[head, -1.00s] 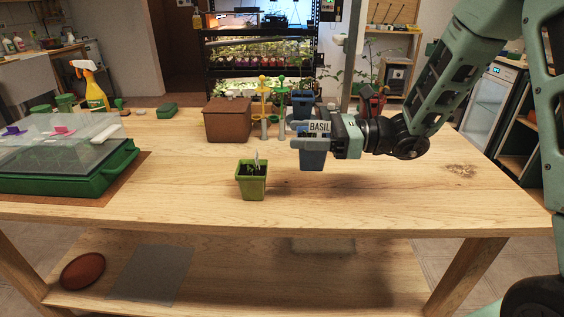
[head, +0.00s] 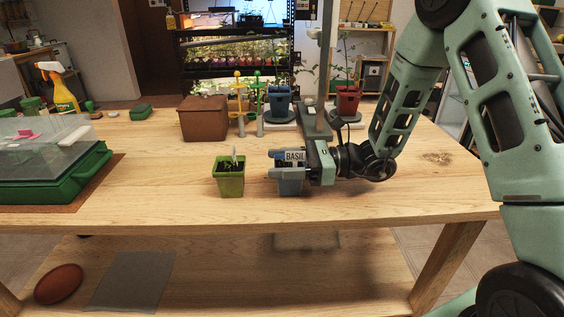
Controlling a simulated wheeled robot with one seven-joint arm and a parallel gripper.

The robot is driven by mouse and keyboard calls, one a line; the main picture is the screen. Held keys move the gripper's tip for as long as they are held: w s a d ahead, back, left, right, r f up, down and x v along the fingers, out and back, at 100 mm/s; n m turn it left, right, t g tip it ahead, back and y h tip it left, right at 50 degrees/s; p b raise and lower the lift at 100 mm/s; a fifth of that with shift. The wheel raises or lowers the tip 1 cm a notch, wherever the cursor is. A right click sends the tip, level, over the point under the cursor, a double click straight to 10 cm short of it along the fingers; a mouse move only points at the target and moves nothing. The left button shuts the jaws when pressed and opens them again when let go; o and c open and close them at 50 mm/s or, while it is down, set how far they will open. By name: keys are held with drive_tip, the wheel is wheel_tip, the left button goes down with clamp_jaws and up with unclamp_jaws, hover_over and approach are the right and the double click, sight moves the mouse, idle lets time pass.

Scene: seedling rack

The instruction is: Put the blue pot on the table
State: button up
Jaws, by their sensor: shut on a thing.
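My gripper (head: 292,170) is shut on a grey-blue pot (head: 291,187) over the front middle of the table (head: 370,200). A white tag reading BASIL (head: 295,156) shows at the pot's top. The gripper fingers cover much of the pot. The pot looks upright, its base at or very close to the tabletop; I cannot tell if it touches. A second, brighter blue pot (head: 280,101) stands on a dark round base at the back of the table.
A green pot with a seedling (head: 230,183) stands just left of the held pot. Behind are a brown box (head: 203,120), yellow and green stakes and a red pot (head: 347,101). A green tray with a clear lid (head: 60,185) is at left. The table's right side is clear.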

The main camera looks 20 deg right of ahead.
drive_tip(key=o, duration=1.1)
drive_tip(key=shift+c, duration=0.2)
drive_tip(key=shift+r, duration=0.15)
drive_tip(key=v, duration=1.2)
